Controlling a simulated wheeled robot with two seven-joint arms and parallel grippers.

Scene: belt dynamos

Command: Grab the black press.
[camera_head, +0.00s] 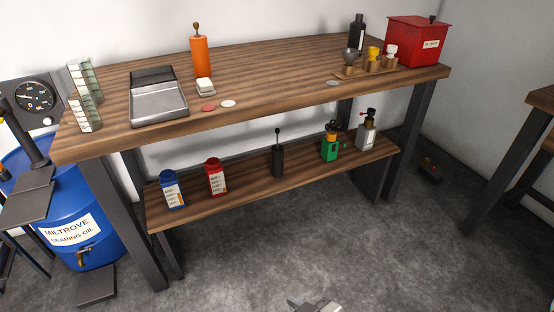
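A slim black cylinder with a thin rod and round knob on top, which looks like the black press (277,160), stands upright on the lower shelf (240,200) of the workbench, near its middle. Nothing touches it. A small grey part of a gripper, likely my right (314,304), shows at the bottom edge, well in front of and below the shelf. Most of it is cut off, so its opening cannot be told. My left gripper is not in view.
On the shelf, blue (172,190) and red (215,177) containers stand left of the press; green (330,146) and grey (367,132) bottles stand right. The bench top (270,75) overhangs the shelf. An orange cylinder (200,57) and a black bottle (357,36) stand on top.

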